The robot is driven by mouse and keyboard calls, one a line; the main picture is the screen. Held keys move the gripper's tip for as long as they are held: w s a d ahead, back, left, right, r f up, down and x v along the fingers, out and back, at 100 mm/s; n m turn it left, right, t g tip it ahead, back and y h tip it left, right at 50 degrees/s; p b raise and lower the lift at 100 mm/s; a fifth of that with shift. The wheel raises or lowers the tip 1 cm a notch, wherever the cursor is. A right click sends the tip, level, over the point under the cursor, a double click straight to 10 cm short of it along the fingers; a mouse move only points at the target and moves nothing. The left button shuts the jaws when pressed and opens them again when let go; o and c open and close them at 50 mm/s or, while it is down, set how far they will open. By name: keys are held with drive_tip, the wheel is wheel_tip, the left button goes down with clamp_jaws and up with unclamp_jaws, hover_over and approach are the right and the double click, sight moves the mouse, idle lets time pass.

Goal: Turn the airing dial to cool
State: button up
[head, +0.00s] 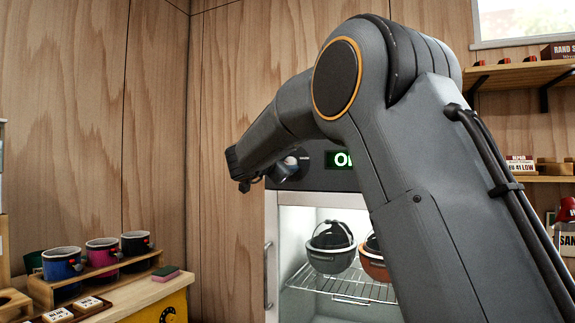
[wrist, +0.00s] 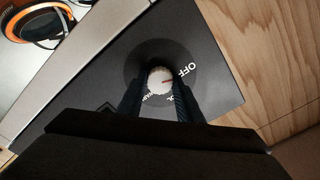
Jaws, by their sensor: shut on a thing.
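My gripper (wrist: 160,92) is shut on the dial, one dark finger on each side. The word OFF shows at the dial's upper right; lettering below is partly hidden by the fingers. In the head view the dial (head: 291,160) shows just beside the end of my arm, and a green lit display (head: 343,159) is partly covered by my arm.
Several cups stand in a wooden rack (head: 40,290) at left. Shelves (head: 520,75) hang at right. Wooden walls are close behind.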

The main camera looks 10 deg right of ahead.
drive_tip(key=m+b, duration=0.1)
drive_tip(key=m, duration=0.2)
drive_tip(key=shift+f+m+b, duration=0.1)
drive_tip(key=shift+m+b, duration=0.25)
drive_tip(key=shift+m, duration=0.05)
drive_tip(key=m+b, duration=0.2)
drive_tip(key=m, duration=0.1)
drive_tip(key=shift+m, duration=0.3)
drive_tip(key=m+b, duration=0.2)
drive_tip(key=m, duration=0.1)
drive_tip(key=shift+m, duration=0.3)
drive_tip(key=shift+m+b, duration=1.15)
drive_tip(key=shift+m, duration=0.35)
drive_tip(key=o, duration=1)
drive_tip(key=shift+o, duration=0.2)
drive_tip(key=shift+s, duration=0.1)
